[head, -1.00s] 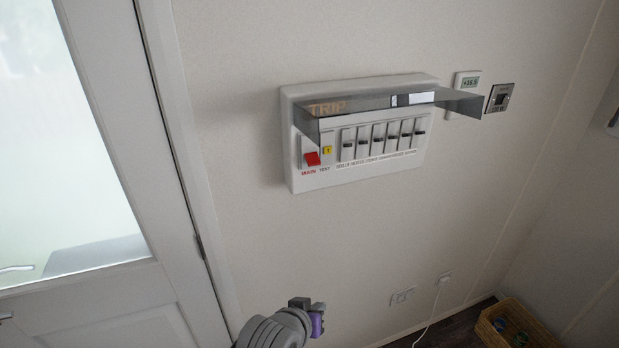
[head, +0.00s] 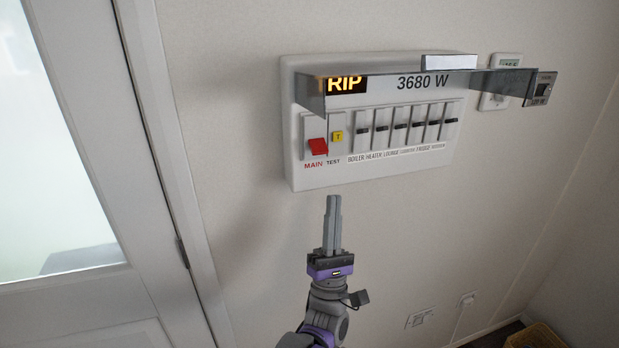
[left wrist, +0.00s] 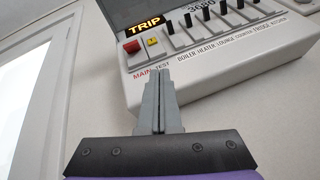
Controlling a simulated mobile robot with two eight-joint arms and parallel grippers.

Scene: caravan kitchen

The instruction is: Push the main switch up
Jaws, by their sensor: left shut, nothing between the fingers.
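The red main switch (head: 318,147) sits at the left end of the white breaker panel (head: 300,178), above the word MAIN, and is tilted down. It also shows in the left wrist view (left wrist: 132,46). My left gripper (head: 334,200) is shut and empty, pointing up just below the panel, slightly right of the switch and apart from it. In the left wrist view its closed fingers (left wrist: 158,76) reach toward the panel's lower edge below the TEST label. My right gripper is not in view.
A yellow test button (head: 337,136) is right of the main switch, then several black breakers (head: 400,132) in a row. A raised cover (head: 400,82) juts out above them, with TRIP and 3680 W showing. A door (head: 150,150) stands left.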

